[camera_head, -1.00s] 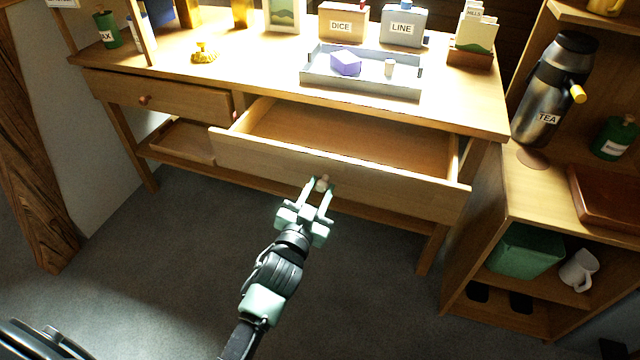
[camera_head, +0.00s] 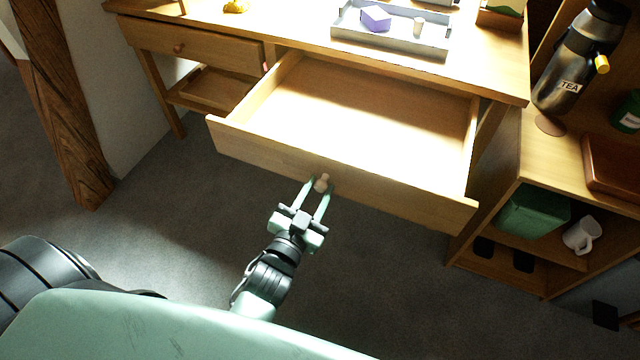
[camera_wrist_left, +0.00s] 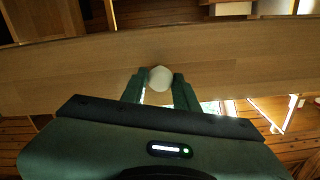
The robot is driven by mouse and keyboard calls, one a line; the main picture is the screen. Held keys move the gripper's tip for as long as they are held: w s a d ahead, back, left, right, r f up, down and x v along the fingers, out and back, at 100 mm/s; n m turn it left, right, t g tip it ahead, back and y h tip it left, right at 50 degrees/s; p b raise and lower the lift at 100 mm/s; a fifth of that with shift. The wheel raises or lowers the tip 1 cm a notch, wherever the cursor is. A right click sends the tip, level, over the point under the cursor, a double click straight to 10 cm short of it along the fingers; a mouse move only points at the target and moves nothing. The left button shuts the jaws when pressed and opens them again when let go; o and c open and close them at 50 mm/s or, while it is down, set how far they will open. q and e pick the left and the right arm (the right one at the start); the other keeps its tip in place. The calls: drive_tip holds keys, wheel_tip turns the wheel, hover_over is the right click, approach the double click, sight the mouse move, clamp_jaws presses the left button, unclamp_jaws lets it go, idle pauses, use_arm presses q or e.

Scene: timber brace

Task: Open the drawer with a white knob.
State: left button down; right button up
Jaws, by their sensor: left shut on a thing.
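The wide drawer (camera_head: 400,193) of the wooden desk stands well open, and its inside looks empty. Its pale knob (camera_head: 322,183) is at the middle of the drawer front; in the left wrist view the knob (camera_wrist_left: 159,78) looks white and round. My left gripper (camera_head: 318,186) is shut on the knob, one finger on each side. In the left wrist view, the gripper's fingers (camera_wrist_left: 159,88) are close against the knob. My right gripper is not in view.
A smaller drawer (camera_head: 190,47) with a reddish knob is shut at the left. A shelf unit (camera_head: 510,165) with a tea flask (camera_head: 578,70) stands at the right. The floor in front is clear.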

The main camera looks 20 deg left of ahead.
use_arm(q)
drive_tip(key=c, duration=1.1)
unclamp_jaws()
drive_tip(key=shift+o, duration=0.2)
drive_tip(key=shift+s, duration=0.35)
drive_tip(key=s, duration=0.7)
drive_tip(key=shift+a, duration=0.15)
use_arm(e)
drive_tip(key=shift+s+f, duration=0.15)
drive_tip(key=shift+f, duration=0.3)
